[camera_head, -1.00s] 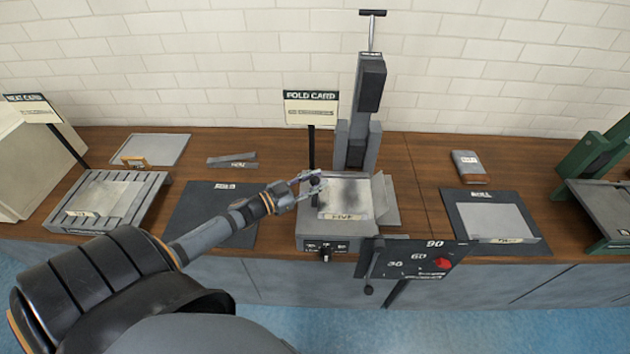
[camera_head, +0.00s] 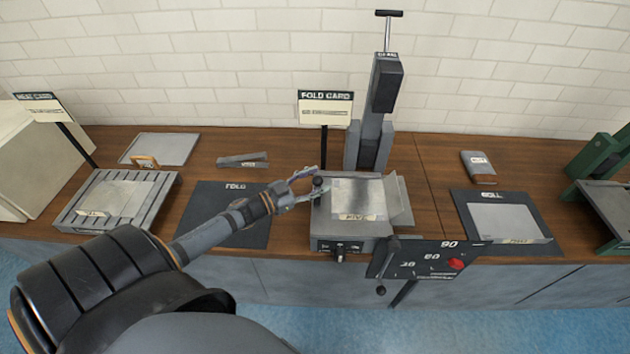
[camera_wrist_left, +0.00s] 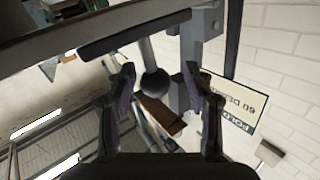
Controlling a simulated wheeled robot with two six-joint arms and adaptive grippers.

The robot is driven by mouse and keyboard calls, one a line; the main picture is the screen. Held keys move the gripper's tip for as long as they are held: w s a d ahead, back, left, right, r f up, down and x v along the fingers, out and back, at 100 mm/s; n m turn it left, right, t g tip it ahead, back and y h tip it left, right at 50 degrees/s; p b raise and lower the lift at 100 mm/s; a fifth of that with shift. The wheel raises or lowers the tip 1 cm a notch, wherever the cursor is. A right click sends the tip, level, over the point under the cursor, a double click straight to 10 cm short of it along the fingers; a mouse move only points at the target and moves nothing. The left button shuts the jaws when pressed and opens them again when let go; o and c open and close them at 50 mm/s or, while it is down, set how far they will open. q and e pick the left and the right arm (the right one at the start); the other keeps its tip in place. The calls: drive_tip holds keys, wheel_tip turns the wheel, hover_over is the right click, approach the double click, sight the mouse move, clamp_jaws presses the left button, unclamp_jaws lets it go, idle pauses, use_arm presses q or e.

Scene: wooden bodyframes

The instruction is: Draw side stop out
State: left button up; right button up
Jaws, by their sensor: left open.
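The side stop's dark round knob (camera_head: 318,184) is at the left edge of the fold machine (camera_head: 345,243), beside its metal bed and the sheet (camera_head: 357,196) lying there. My left gripper (camera_head: 313,184) is open at the knob, with one finger to each side. In the left wrist view the black ball knob (camera_wrist_left: 155,83) on its rod is beyond and between the spread fingers (camera_wrist_left: 160,105), with a gap on both sides. The rest of the stop is hard to make out. My right gripper is not in view.
A tall post with a T-handle (camera_head: 383,100) rises behind the bed. The FOLD CARD sign (camera_head: 325,108) stands close behind my gripper. An angle plate (camera_head: 425,258) hangs at the front right. A dark mat (camera_head: 225,215) lies left of the machine.

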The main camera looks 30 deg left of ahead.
use_arm(q)
drive_tip(key=shift+d, duration=0.1)
drive_tip(key=shift+s, duration=0.15)
drive_tip(key=v, duration=1.1)
drive_tip(key=shift+s+a, duration=0.3)
drive_tip(key=shift+r, duration=0.1)
